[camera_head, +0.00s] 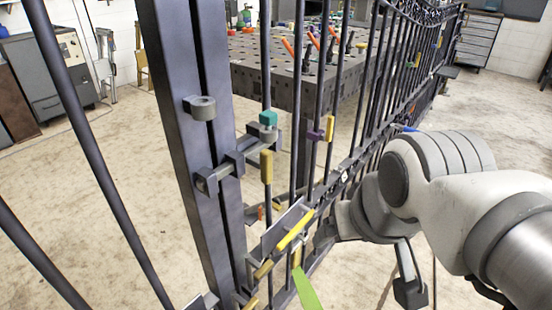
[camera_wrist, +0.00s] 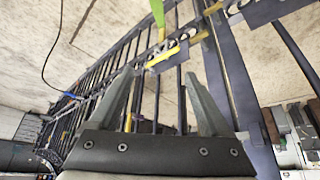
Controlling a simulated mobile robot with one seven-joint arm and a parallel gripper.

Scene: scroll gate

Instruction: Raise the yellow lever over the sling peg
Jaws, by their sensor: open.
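A yellow lever (camera_head: 295,231) lies slanted against a grey plate on the gate, low in the middle of the head view. What looks like the same yellow bar shows in the wrist view (camera_wrist: 163,57), just beyond my fingertips and between their lines. My gripper (camera_wrist: 160,80) is open and empty, and points at the gate bars. In the head view my wrist is just right of the lever, and the fingers are mostly hidden. Several smaller yellow pieces are also on the gate, one upright (camera_head: 266,167). I cannot tell which part is the sling peg.
A thick dark gate post (camera_head: 185,120) with a grey latch bar (camera_head: 228,168) stands left of the lever. A bright green strip (camera_head: 306,290) is below the lever. Vertical bars surround this area closely. A perforated workbench (camera_head: 270,75) stands behind the gate. Open floor (camera_head: 480,115) lies at right.

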